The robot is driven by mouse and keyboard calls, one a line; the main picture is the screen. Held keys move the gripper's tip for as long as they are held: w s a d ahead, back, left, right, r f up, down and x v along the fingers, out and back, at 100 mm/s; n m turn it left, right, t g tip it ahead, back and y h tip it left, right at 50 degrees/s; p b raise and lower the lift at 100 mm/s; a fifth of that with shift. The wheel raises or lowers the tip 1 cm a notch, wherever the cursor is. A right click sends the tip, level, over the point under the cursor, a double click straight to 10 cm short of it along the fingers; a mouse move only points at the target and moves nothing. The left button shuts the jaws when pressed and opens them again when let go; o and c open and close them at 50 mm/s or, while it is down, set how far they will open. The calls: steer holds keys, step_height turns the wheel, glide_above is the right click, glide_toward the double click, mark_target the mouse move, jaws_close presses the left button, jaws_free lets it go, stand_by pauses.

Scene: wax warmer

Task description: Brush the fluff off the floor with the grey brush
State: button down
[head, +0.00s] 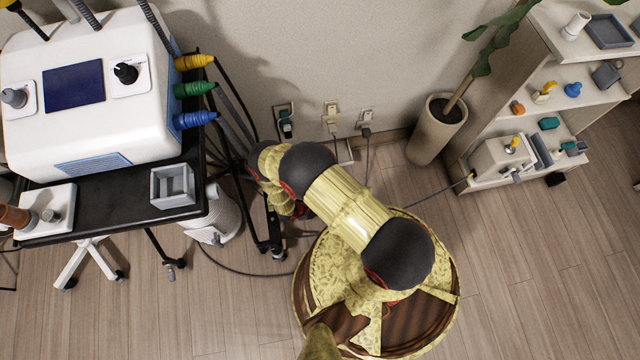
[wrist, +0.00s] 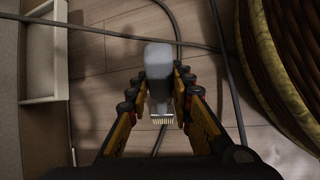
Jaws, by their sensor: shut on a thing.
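In the wrist view, my gripper (wrist: 158,88) is shut on the grey brush (wrist: 158,62). The brush's grey handle stands between the two fingers, and its pale bristles (wrist: 163,121) show just below them, over the wooden floor. Whether the bristles touch the floor I cannot tell. In the head view my arm reaches toward the wall beside the cart, and the brush cannot be made out there. I cannot make out any fluff on the floor in either view.
Dark cables (wrist: 180,40) cross the floor around the brush. A white open frame (wrist: 45,60) is at left in the wrist view. A black cart (head: 110,205) bears a white machine (head: 90,100). A potted plant (head: 435,135) and shelf (head: 550,50) stand right. Floor at lower right is clear.

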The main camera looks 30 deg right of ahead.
stand_by(0.5)
steer(key=shift+s+a, duration=0.25)
steer(key=shift+s, duration=0.3)
steer(key=shift+s+a, duration=0.25)
steer(key=shift+s, duration=0.4)
steer(key=shift+p, duration=0.3)
steer(key=shift+s+a, duration=0.25)
steer(key=shift+s, duration=0.3)
